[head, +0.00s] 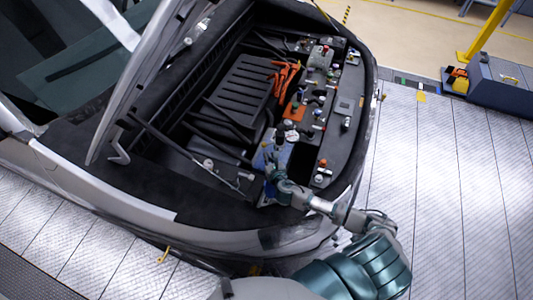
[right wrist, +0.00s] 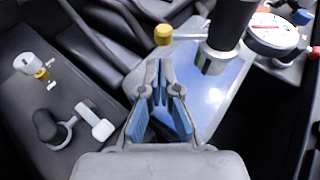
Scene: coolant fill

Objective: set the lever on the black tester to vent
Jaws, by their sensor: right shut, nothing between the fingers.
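The black tester (right wrist: 230,28) shows in the right wrist view as an upright black cylinder with a green mark low on its side. It stands over a pale blue tray (right wrist: 205,115). A yellow knob (right wrist: 163,34) sits to its left, with a pale bar running from it toward the tester; this looks like the lever, but its setting cannot be read. My right gripper (right wrist: 161,88) is shut and empty, its fingertips just short of the yellow knob and apart from it. In the head view my right gripper (head: 271,168) is over the blue tray (head: 259,161). My left gripper is out of view.
A round white gauge (right wrist: 272,35) is right of the tester. A dark panel with a white-and-yellow fitting (right wrist: 30,66) and a black-and-white clamp-like part (right wrist: 62,128) lies left. Orange parts (head: 285,77) and several small items crowd the engine bay farther back.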

